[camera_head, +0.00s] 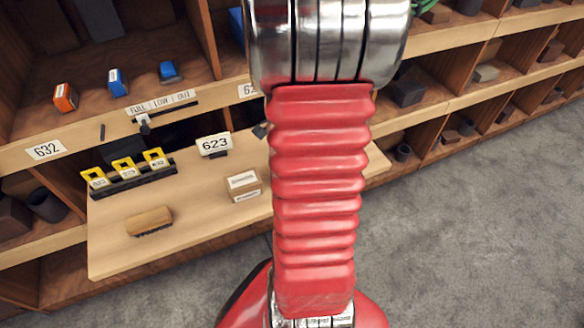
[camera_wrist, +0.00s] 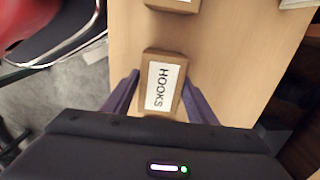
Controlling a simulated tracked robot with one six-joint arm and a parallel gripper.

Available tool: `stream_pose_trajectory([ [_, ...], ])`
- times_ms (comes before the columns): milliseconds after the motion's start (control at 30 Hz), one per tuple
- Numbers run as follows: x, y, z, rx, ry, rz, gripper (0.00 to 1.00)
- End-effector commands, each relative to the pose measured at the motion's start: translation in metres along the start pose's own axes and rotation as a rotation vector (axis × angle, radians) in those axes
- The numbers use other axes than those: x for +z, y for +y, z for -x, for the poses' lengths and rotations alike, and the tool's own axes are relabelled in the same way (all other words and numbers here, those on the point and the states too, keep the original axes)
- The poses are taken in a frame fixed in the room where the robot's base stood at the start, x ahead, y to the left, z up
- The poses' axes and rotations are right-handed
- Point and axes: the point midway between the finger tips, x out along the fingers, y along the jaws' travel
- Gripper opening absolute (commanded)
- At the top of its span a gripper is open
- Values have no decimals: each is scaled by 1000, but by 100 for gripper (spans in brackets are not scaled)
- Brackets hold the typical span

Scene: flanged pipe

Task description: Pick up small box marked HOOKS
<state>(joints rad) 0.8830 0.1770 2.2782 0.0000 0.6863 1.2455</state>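The small box marked HOOKS (camera_wrist: 164,84) is brown with a white label and sits on the light wooden board, seen from above in the wrist view. My gripper (camera_wrist: 160,80) is open, with its two dark fingers on either side of the box's near part. Whether the fingertips touch it is unclear. In the head view my red arm hides the gripper. A small box with white labels (camera_head: 244,186) stands on the board there, but its print is too small to read.
Another box (camera_wrist: 174,5) is just beyond HOOKS in the wrist view. Shelving stands behind; grey floor is clear at right.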

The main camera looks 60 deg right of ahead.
Motion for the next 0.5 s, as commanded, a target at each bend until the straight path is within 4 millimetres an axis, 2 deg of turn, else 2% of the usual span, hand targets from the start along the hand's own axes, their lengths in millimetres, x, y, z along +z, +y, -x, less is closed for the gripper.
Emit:
stream_pose_trajectory([
  [67,0,0,0,0,0,0,46],
  [500,0,0,0,0,0,1,16],
])
